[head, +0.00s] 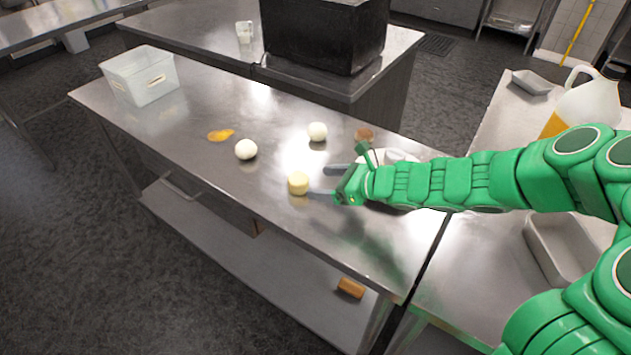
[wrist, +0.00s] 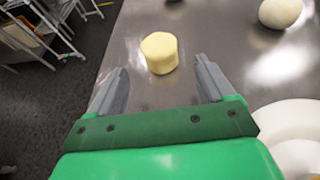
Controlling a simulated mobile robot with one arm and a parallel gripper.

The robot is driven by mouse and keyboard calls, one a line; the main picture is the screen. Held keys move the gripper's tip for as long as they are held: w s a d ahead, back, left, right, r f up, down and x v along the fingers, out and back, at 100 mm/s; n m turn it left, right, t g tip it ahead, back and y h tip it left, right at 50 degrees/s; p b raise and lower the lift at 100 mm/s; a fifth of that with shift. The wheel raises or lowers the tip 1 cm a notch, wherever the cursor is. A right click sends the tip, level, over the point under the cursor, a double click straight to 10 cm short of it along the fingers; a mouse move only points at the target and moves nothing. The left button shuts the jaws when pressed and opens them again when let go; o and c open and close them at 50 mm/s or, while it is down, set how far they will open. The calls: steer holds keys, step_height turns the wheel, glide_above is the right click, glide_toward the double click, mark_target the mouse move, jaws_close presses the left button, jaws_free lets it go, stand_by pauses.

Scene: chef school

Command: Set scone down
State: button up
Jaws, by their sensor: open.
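A short pale yellow cylinder (head: 298,183), which looks like the scone, stands upright on the steel table (head: 215,95). In the wrist view the scone (wrist: 159,53) sits just beyond the fingertips, roughly centred between them. My gripper (head: 325,182) is open and low over the table, its fingers pointing left toward the scone. In the wrist view both grey fingers of my gripper (wrist: 161,76) are wide apart with nothing between them.
Two white balls (head: 246,149) (head: 317,131) and an orange-yellow flat piece (head: 220,135) lie beyond the scone. A white plate (wrist: 290,122) is right of my gripper. A brown item (head: 364,134) lies behind it. A clear bin (head: 140,78) stands far left. The near table edge is close.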

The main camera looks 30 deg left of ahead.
steer(key=shift+v, duration=2.65)
